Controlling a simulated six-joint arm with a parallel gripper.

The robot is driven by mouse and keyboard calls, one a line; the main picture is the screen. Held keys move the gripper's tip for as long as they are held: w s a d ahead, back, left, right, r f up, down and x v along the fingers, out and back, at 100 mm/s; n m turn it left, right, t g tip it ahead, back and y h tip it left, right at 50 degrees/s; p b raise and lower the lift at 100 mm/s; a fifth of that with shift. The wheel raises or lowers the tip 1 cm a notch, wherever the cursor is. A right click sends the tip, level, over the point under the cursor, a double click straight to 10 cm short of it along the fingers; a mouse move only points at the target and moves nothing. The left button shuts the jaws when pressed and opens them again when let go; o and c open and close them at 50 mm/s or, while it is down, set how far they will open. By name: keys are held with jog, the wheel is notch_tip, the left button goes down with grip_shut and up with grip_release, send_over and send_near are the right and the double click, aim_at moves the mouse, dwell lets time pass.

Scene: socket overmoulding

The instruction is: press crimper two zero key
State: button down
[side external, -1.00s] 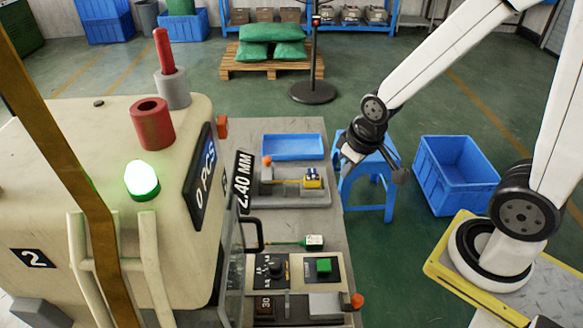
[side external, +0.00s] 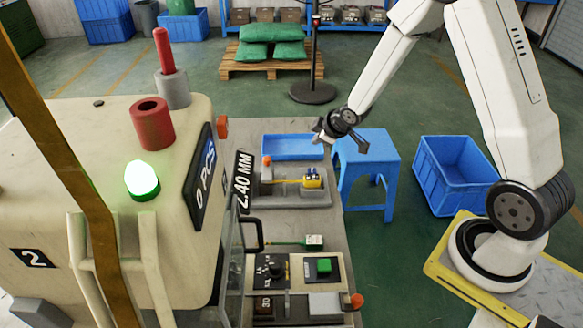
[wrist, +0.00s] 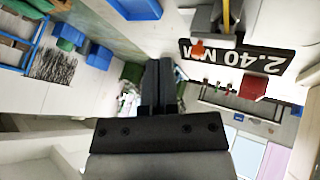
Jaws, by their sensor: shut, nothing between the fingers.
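Crimper two is the cream machine (side external: 95,215) at left, marked with a "2". Its black display (side external: 200,178) reads "0 PCS". A red-orange block (side external: 222,127) sticks out of the machine's far right edge by the display. No key is legibly marked as zero, so I cannot tell which one it is. My gripper (side external: 319,134) is shut and empty, above the right end of the blue tray and well to the right of the machine. In the wrist view my gripper's dark fingers (wrist: 158,75) are together, with the "2.40 MM" sign (wrist: 238,58) at upper right.
A green button (side external: 323,265) and a black dial (side external: 275,267) sit on the bench's front panels. The blue tray (side external: 292,157) and a grey fixture with a yellow part (side external: 312,178) lie beyond. A blue stool (side external: 370,145) and blue crate (side external: 455,175) stand right of the bench.

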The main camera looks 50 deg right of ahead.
aim_at(315, 172)
jog(key=w+d+f+n+t, duration=0.1)
jog(key=w+d+f+n, duration=0.1)
jog(key=w+d+f, duration=0.1)
jog(key=shift+w+d+f+t+y, duration=0.15)
jog(key=shift+d+f+t+y, duration=0.15)
jog(key=shift+d+f, duration=0.1)
jog(key=shift+f, duration=0.15)
jog(key=shift+f, duration=4.25)
jog(key=shift+f, duration=1)
dwell(0.5)
jog(key=shift+r, duration=1)
jog(key=shift+r, duration=0.1)
